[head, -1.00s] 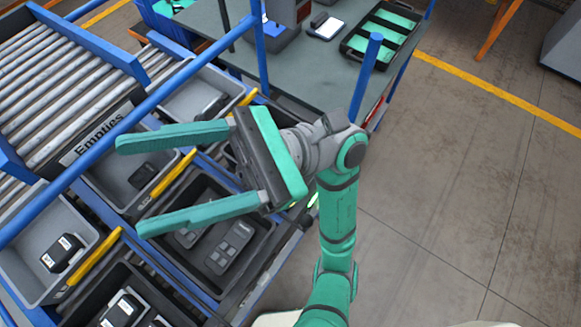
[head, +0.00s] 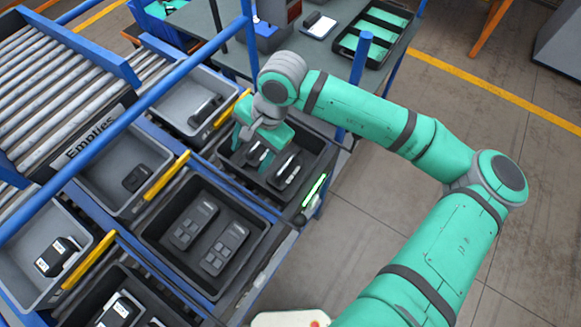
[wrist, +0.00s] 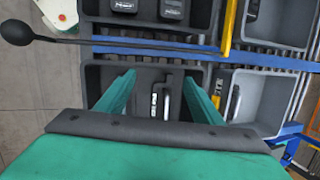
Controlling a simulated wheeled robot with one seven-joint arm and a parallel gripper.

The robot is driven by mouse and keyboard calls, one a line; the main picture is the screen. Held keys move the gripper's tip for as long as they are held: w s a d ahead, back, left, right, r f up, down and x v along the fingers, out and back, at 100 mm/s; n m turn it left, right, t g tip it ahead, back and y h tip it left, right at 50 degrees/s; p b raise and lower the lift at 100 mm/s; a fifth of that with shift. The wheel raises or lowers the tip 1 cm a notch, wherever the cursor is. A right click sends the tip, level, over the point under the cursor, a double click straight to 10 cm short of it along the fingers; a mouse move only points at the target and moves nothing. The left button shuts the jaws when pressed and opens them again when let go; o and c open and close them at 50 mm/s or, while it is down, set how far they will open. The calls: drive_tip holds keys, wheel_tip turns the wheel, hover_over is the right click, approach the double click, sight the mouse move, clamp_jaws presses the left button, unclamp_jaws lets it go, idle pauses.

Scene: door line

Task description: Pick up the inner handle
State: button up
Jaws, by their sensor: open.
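I cannot tell which the task means by the inner handle. In the wrist view my gripper (wrist: 159,76) points down at this bin, fingers wide apart and empty.
A grey bin (head: 168,72) with a long dark part stands to the left. A black bin (head: 146,243) with two button panels is nearer. Blue rails (head: 150,95) and a post (head: 361,58) stand close by.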

sight(288, 162)
drive_tip(key=w+d+f+h, duration=0.1)
drive_tip(key=d+f, duration=0.1)
drive_tip(key=d, duration=0.1)
drive_tip(key=w+d+f+h, duration=0.1)
drive_tip(key=d+f, duration=0.2)
drive_tip(key=w+d+f+h, duration=0.1)
drive_tip(key=d+f, duration=0.2)
drive_tip(key=shift+d+f+n+t, duration=0.2)
drive_tip(key=shift+d+n+t, duration=0.05)
drive_tip(key=shift+n+t, duration=0.05)
drive_tip(key=shift+w+a+f, duration=0.15)
drive_tip(key=shift+w+f, duration=0.05)
drive_tip(key=shift+f, duration=1.3)
drive_tip(key=shift+w+a+f, duration=0.1)
drive_tip(key=shift+w+f, duration=0.05)
drive_tip(key=shift+f, duration=1.35)
drive_tip(key=shift+c, duration=0.2)
drive_tip(key=c, duration=0.8)
